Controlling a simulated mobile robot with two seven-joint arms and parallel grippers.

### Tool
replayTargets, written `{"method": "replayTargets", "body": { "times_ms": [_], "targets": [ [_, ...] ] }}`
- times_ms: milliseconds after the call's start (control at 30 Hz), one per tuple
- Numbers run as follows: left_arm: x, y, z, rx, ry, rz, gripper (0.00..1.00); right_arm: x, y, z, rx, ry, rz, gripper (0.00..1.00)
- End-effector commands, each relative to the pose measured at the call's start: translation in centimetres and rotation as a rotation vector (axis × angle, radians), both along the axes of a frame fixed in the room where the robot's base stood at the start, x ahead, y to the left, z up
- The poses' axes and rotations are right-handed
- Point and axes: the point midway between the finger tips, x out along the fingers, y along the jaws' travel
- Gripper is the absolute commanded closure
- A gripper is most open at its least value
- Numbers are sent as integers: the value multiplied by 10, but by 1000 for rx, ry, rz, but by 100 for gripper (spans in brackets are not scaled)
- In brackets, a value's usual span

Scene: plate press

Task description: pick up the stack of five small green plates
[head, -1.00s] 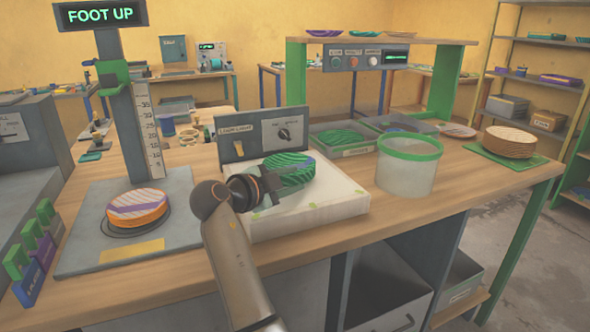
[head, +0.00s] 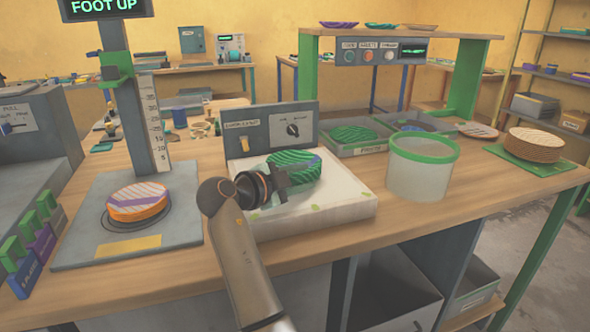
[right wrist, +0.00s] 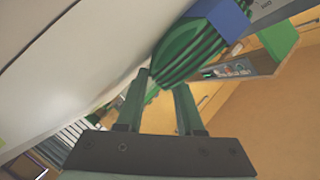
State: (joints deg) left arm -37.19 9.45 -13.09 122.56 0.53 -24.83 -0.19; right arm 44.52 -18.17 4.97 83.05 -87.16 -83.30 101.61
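The stack of small green striped plates (head: 296,166), with a blue patch on it, is at the white pad (head: 330,205) in the middle of the bench. My right gripper (head: 276,183) reaches its near left edge. In the right wrist view the stack (right wrist: 192,48) has its edge between the two fingertips (right wrist: 163,82). The fingers stand partly apart and seem to touch the stack on both sides. I cannot tell whether the stack's underside rests on the pad. My left gripper is not in view.
A grey control box (head: 270,133) stands behind the pad. An orange plate stack (head: 137,203) sits on the grey press base at left. A green-rimmed tub (head: 420,168) stands close right. A tray with other green plates (head: 353,134) and a brown plate stack (head: 534,145) are further back.

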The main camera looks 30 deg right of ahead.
Motion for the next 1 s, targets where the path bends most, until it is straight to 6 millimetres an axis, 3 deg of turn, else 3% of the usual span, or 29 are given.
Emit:
{"method": "replayTargets", "body": {
  "times_ms": [67, 367, 1000],
  "targets": [
    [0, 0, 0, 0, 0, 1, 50, 0, 0, 0, 0, 0, 0, 66],
    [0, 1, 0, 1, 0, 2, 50, 0, 0, 0, 0, 0, 0, 100],
    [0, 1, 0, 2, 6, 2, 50, 0, -2, 2, 0, 0, 0, 100]
  ]
}}
